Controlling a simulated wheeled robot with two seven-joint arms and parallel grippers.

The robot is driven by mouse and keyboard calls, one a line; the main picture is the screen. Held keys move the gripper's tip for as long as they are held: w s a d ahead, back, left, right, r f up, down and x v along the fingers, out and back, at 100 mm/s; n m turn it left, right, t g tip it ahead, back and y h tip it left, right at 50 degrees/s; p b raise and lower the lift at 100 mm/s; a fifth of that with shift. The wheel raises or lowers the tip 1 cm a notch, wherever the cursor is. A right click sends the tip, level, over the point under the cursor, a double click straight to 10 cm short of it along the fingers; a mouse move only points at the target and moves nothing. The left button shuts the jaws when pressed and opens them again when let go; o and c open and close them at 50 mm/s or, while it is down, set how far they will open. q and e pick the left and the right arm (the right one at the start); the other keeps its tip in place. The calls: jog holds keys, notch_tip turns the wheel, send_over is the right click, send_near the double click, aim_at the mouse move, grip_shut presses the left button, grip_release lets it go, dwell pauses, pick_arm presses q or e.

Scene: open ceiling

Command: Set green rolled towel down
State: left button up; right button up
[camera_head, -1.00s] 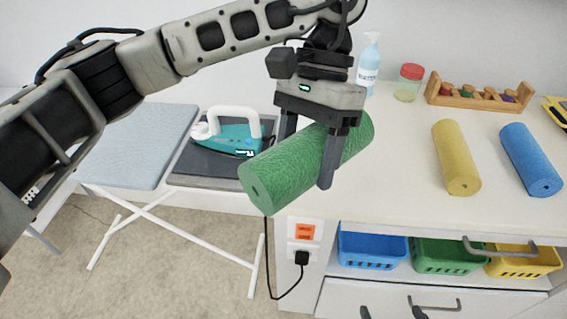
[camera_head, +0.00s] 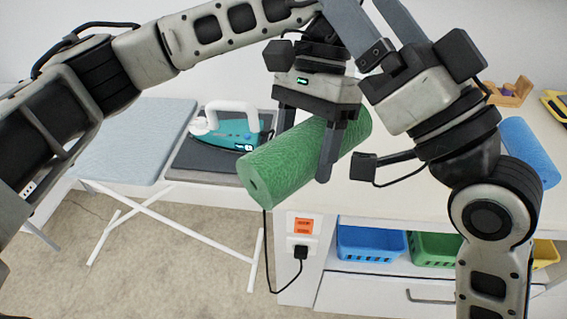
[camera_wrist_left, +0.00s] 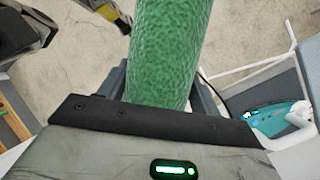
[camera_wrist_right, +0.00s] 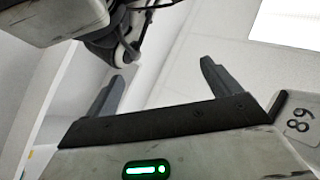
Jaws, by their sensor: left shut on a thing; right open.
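The green rolled towel (camera_head: 285,168) is held tilted in the air in front of the white counter's left end. My left gripper (camera_head: 305,160) is shut on it, with a finger on each side of the roll. The towel also fills the middle of the left wrist view (camera_wrist_left: 165,50). My right gripper (camera_head: 375,15) is raised at the top of the head view, pointing up. In the right wrist view its two fingers (camera_wrist_right: 160,85) are apart with nothing between them.
The white counter (camera_head: 400,195) is partly hidden by my right arm. A blue roll (camera_head: 528,150) lies at its right. A teal iron (camera_head: 230,130) stands on the ironing board (camera_head: 140,140) at left. Blue (camera_head: 370,245) and green (camera_head: 432,250) baskets sit on the shelf below.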

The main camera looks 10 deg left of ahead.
jog(key=s+a+f+n+g+h, duration=0.1)
jog(key=s+a+n+g+h, duration=0.1)
jog(key=s+a+n+g, duration=1.3)
jog(key=n+t+h, duration=0.7)
jog(key=h, duration=0.6)
send_near(272, 170)
jog(key=x, duration=0.3)
jog(key=shift+w+f+h, duration=0.3)
jog(key=shift+f, duration=0.25)
jog(key=x, duration=1.1)
jog(key=shift+w+a+r, duration=0.15)
